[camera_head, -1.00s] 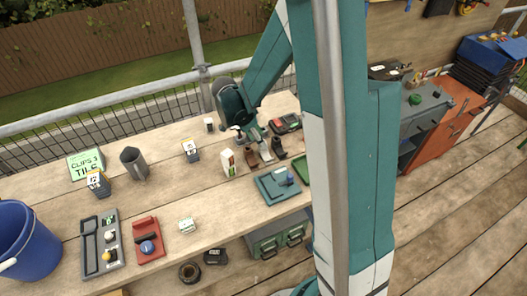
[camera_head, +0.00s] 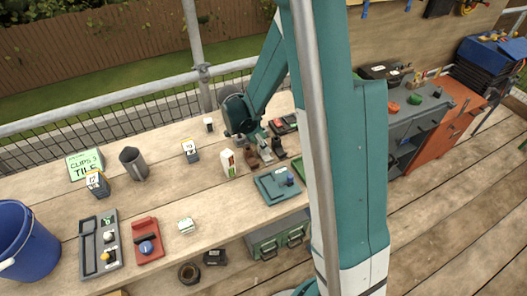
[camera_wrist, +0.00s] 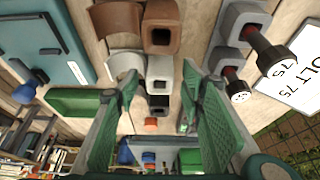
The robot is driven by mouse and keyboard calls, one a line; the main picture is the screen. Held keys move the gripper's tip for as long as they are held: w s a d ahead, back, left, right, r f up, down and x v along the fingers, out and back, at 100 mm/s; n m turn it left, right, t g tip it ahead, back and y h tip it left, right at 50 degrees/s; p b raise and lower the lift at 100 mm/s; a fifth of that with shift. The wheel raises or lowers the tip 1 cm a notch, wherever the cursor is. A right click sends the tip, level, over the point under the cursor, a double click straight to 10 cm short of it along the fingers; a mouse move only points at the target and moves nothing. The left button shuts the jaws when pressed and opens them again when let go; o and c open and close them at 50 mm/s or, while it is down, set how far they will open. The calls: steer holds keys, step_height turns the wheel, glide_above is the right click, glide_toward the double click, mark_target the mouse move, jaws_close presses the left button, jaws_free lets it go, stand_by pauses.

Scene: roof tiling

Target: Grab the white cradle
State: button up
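The white cradle (camera_wrist: 124,64) shows in the wrist view as a pale curved piece with a square-holed socket end (camera_wrist: 160,68). It stands on the bench in a row between a brown cradle (camera_wrist: 118,20) and a dark one (camera_wrist: 160,105). My gripper (camera_wrist: 160,79) is open, its two green-padded fingers wide apart. The white socket end appears between the fingertips, with no contact visible. In the head view my gripper (camera_head: 252,140) is low over the cradle row, largely hiding the white cradle there.
Grey holders with red-tipped parts (camera_wrist: 232,66) stand close beside the right finger. A green tray (camera_wrist: 78,103) and a teal case (camera_wrist: 38,40) lie to the left. A white carton (camera_head: 228,163) stands near the gripper.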

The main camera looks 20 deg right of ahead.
steer(key=c, duration=1)
steer(key=shift+r, duration=0.15)
steer(key=shift+r+p, duration=0.7)
steer(key=shift+r, duration=4.2)
